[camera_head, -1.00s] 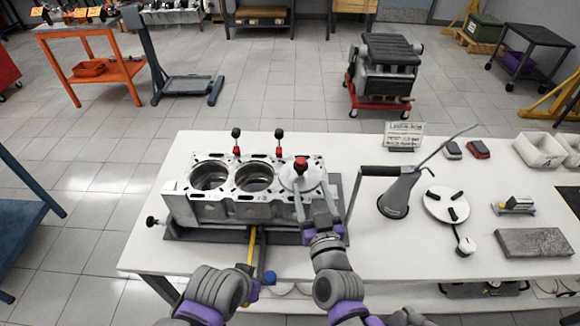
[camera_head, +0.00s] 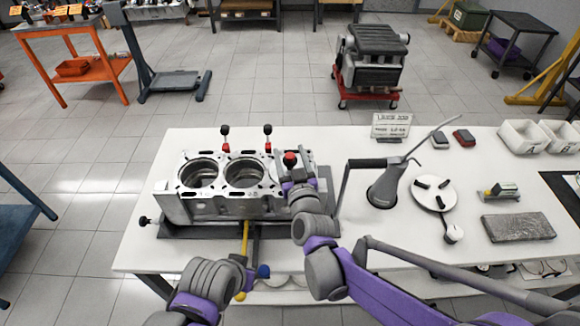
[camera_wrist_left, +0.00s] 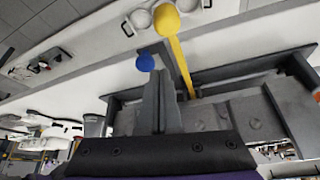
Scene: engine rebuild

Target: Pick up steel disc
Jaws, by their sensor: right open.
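A round pale metal disc (camera_head: 434,192) lies on the white table, right of the engine block, with several black pieces on it and a small round gauge-like part below it. I cannot tell for sure whether it is the named steel disc. My right gripper (camera_head: 298,178) is open over the right end of the engine block (camera_head: 235,205), beside a red knob (camera_head: 290,158); it hides part of that end. My left gripper's fingers (camera_wrist_left: 158,95) lie side by side and look shut, near a blue ball end (camera_wrist_left: 145,62); the ball also shows in the head view (camera_head: 263,271).
A yellow bar (camera_head: 246,240) sticks out from the block's front. A funnel-shaped grey can (camera_head: 387,187) stands between the block and the disc. A grey slab (camera_head: 518,227) and white bins (camera_head: 522,137) lie farther right. The table's front right is partly crossed by my right arm.

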